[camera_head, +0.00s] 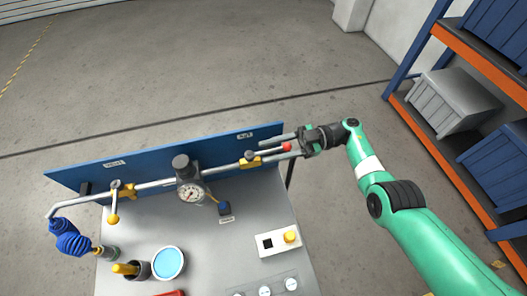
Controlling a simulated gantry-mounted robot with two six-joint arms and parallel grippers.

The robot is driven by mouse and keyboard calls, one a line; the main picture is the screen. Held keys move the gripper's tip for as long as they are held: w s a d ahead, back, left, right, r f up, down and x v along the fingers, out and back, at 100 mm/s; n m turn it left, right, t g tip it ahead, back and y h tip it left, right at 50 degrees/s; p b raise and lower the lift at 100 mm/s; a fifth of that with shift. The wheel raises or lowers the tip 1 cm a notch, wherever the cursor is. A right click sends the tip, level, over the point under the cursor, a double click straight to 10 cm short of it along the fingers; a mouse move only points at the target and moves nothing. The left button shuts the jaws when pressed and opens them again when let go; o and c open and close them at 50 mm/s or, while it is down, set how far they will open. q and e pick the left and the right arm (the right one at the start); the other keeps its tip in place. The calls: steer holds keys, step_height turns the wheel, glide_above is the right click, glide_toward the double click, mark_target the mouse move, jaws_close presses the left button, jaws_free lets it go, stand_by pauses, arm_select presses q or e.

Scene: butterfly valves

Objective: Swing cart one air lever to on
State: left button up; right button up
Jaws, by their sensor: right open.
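A grey cart (215,255) carries a blue back panel (75,178) with a metal pipe (150,186) along it. On the pipe's right part is a valve with a yellow body (249,162); its lever points right, roughly along the pipe, and ends in a red knob (287,147). My right gripper (263,149) is open, its two fingers pointing left on either side of the red knob. Contact with it cannot be told. Another valve with a yellow lever (113,206), hanging down toward the front, sits on the left part. The panel labels are too small to read. My left gripper is not in view.
A round gauge (190,193) stands mid-pipe. A blue hose (70,239) hangs at left. A cup of blue liquid (168,263) and a white box with a yellow button (290,236) are on the cart. Shelving (440,140) with bins stands right; the floor behind is clear.

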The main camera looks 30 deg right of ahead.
steer(key=b+v, duration=0.5)
steer(key=v, duration=0.4)
steer(key=shift+d+r, duration=0.1)
